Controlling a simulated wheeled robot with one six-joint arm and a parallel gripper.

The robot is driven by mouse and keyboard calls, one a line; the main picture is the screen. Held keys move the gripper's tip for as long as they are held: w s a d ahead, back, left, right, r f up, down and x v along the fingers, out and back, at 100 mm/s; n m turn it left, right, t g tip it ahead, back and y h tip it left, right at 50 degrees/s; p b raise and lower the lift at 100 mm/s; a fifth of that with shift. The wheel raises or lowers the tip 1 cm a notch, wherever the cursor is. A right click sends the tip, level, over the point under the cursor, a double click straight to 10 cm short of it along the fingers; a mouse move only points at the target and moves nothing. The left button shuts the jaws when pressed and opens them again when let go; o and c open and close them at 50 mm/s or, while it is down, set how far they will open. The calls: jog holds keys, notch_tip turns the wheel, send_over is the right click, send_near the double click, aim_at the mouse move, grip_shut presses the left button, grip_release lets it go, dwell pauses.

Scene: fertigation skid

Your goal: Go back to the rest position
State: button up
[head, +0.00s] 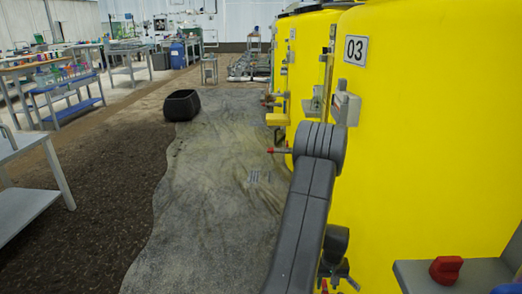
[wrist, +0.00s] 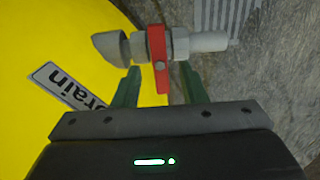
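In the wrist view, my gripper (wrist: 160,72) is open, with its two green fingers apart. A red valve handle (wrist: 157,45) stands across a grey pipe fitting (wrist: 182,43) just beyond the fingertips. The handle's lower end shows in the gap between the fingers, with space on both sides, so nothing looks gripped. How far it lies in depth from the fingers I cannot tell. In the head view, my arm reaches down along the yellow tank (head: 420,150) marked 03, and I cannot make out the gripper there.
A "Drain" label (wrist: 68,85) is on the tank beside the fitting. More tanks with red-handled valves (head: 272,150) line the right. A grey shelf with a red knob (head: 446,268) is at lower right. A black tub (head: 181,105) and benches (head: 66,95) stand left. The middle floor is open.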

notch_tip(320, 180, down, 3)
jog(key=shift+r+b, duration=0.2)
jog(key=shift+b, duration=0.15)
jog(key=shift+r+n, duration=0.25)
jog(key=shift+n, duration=0.05)
